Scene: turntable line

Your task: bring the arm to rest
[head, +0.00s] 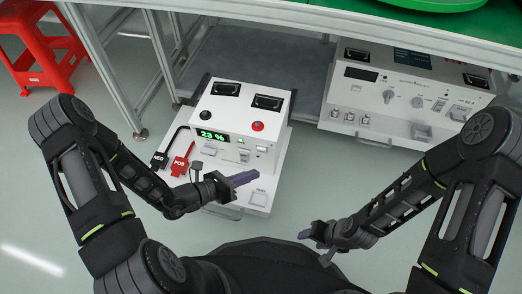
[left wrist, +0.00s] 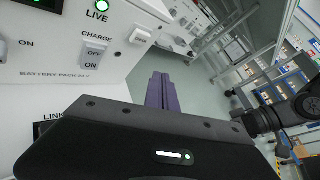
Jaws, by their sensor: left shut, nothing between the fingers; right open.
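My left gripper (head: 243,178) is in front of the white battery unit in the head view, its purple fingers together and empty. The fingers also show in the left wrist view (left wrist: 160,92), pointing away from the camera. My right gripper (head: 305,234) is low at the middle right of the head view, open, its fingers small and partly hidden. Both my arms are bent, and my left forearm reaches in front of the battery unit.
The white battery unit (head: 222,118) reads 23 % and sits on a pulled-out tray with black NEG (head: 160,160) and red POS (head: 180,166) connectors beside it. A second white unit (head: 410,92) stands right under the bench. A red stool (head: 45,55) is at far left. Floor is clear around.

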